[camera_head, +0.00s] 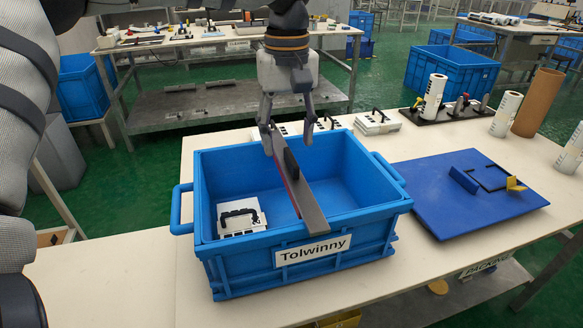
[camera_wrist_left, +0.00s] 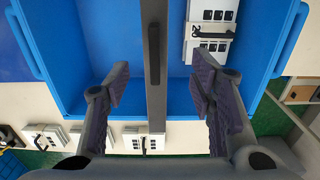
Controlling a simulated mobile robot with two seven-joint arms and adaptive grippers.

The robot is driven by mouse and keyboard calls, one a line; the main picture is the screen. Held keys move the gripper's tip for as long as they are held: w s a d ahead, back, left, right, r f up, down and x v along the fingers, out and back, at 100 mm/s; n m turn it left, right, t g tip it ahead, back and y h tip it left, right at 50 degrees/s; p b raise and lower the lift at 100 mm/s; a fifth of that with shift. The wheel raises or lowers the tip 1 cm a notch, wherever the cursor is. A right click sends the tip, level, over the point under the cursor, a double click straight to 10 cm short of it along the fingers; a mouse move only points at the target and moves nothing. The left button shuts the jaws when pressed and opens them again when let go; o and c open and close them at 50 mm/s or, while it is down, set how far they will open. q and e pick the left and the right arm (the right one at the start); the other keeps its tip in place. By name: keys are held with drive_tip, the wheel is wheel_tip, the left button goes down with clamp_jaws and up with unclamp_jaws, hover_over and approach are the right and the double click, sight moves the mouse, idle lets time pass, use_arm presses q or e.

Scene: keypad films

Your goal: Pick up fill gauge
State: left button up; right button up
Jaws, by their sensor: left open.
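The fill gauge, which I take to be the long grey bar (camera_head: 311,212) with a black handle (camera_head: 291,164), lies across the blue crate (camera_head: 337,262) labelled "Tolwinny". Its near end is over the front rim. My left gripper (camera_head: 289,143) is open above the bar's far part, pointing down. In the left wrist view the bar (camera_wrist_left: 156,112) runs between the spread fingers (camera_wrist_left: 160,88), with a gap on each side. The handle (camera_wrist_left: 153,54) is beyond the fingertips there. My right gripper is not in view.
A white keypad unit (camera_head: 239,217) with a black handle lies inside the crate. More units (camera_head: 377,122) stand behind it. A blue board (camera_head: 452,212) with black and yellow pieces lies to the right, near white rolls (camera_head: 506,113) and a brown tube (camera_head: 538,103). The table's front left is clear.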

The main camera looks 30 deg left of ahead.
sight(291, 156)
use_arm(q)
drive_tip(key=f, duration=0.7)
drive_tip(key=shift+w+d+f, duration=0.1)
drive_tip(key=shift+d, duration=0.2)
clamp_jaws()
